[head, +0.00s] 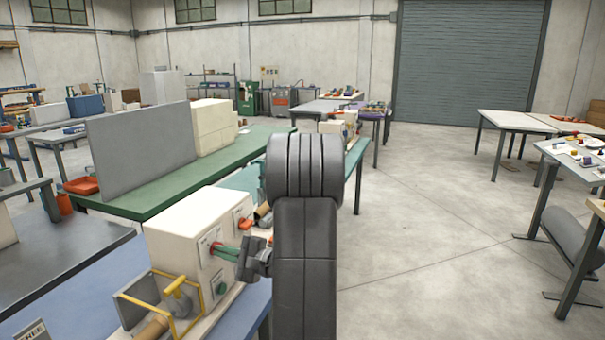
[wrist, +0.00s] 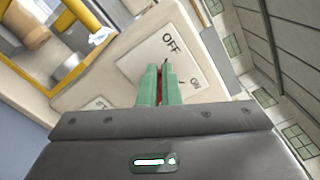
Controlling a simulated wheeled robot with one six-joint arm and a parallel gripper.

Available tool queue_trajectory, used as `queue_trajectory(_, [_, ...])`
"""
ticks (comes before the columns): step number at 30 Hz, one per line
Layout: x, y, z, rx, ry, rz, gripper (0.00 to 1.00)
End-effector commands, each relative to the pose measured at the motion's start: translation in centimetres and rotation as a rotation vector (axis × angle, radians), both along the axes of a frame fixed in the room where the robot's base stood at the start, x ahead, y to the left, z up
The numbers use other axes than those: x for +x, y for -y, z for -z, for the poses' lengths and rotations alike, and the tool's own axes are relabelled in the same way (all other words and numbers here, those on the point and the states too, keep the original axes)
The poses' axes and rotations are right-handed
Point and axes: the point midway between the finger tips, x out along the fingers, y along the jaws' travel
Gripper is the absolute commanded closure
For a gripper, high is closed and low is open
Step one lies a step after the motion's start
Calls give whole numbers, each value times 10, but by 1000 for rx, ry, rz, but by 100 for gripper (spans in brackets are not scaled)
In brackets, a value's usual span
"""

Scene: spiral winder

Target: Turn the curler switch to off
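A cream machine box (head: 178,222) stands on the blue-topped bench at the lower middle of the head view. A pale switch plate (wrist: 143,62) on it reads OFF near its top and ON toward the right in the wrist view. My gripper (head: 220,250) reaches the box's right-hand face from the right. Its green fingers are close together over the plate in the wrist view. A thin strip of the red switch (wrist: 160,84) shows between them; most of it is hidden. I see no label that names this switch as the curler's.
A yellow frame (head: 172,290) with a cardboard tube (head: 153,328) sits at the box's front. A green button (head: 221,288) and another red knob (head: 244,224) are near my gripper. A second plate (wrist: 97,104) lies beside the first. Open floor lies to the right.

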Motion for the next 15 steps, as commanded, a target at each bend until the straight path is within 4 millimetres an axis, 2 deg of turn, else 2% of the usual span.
queue_trajectory(1, [0,1,5,-5,-4,4,100])
queue_trajectory(15, [-1,1,9,-6,-5,6,100])
